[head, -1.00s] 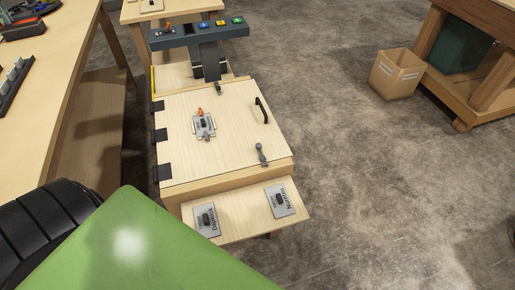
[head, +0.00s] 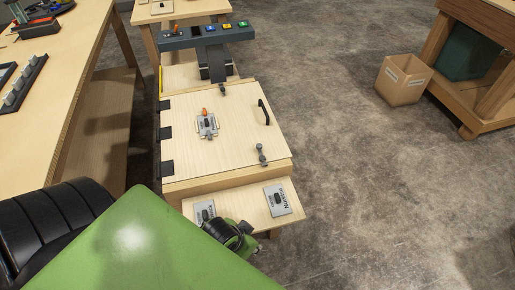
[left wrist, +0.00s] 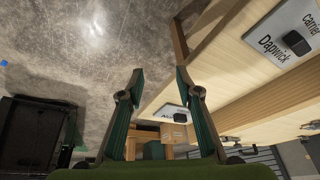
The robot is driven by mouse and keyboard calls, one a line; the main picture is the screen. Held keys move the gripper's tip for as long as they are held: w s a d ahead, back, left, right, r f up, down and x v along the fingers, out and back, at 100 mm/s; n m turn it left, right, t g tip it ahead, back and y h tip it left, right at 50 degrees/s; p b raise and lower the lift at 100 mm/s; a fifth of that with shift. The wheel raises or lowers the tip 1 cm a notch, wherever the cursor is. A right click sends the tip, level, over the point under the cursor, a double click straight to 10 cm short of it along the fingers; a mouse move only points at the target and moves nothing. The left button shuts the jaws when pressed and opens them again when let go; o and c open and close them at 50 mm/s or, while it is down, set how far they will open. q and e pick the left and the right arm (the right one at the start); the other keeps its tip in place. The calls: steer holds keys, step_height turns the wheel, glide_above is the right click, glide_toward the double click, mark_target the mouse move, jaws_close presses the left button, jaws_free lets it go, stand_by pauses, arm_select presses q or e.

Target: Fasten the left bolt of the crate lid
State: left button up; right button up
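The crate lid (head: 235,155) is pale wood, lying closed, with black hinges on its left edge and a black handle (head: 264,112) at its right. A metal bolt plate with an orange knob (head: 207,125) sits mid-lid. Grey knobbed fasteners are at the far edge (head: 222,90) and near right corner (head: 262,154); I cannot tell which is the left bolt or whether they are fastened. My left gripper (left wrist: 160,78) is open and empty, near the front shelf in the left wrist view. In the head view its dark end shows beside my green arm, apart from the lid. My right gripper is not in view.
A front shelf (head: 255,208) bears a "Dapwick" plate (left wrist: 286,38), partly hidden in the head view, and another labelled plate (head: 278,201). A console with coloured buttons (head: 206,36) stands behind the lid. A workbench (head: 75,80) is left. A cardboard box (head: 403,79) stands right; floor between is clear.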

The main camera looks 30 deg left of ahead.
mark_target(259, 145)
arm_select(q)
steer(key=w+a+r+t, duration=0.1)
steer(key=w+a, duration=0.1)
steer(key=w, duration=0.1)
steer(key=w+a+r+n+t, duration=0.1)
steer(key=w+a+t, duration=0.1)
steer(key=w+a, duration=0.1)
steer(key=w+a+r+t, duration=0.1)
steer(key=w+a, duration=0.2)
steer(key=shift+a+r+t+y, duration=0.1)
steer(key=shift+r+t+y, duration=0.2)
steer(key=shift+r+t, duration=0.1)
steer(key=w+a+r+n+t+y, duration=0.1)
steer(key=w+a+r+n+t, duration=0.1)
steer(key=w+a+r+t, duration=0.35)
steer(key=shift+g, duration=0.65)
steer(key=x, duration=0.4)
steer(key=a+r+x, duration=0.1)
steer(key=x, duration=0.8)
steer(key=shift+w+a+r, duration=0.25)
steer(key=shift+w+r, duration=0.1)
steer(key=shift+r, duration=0.05)
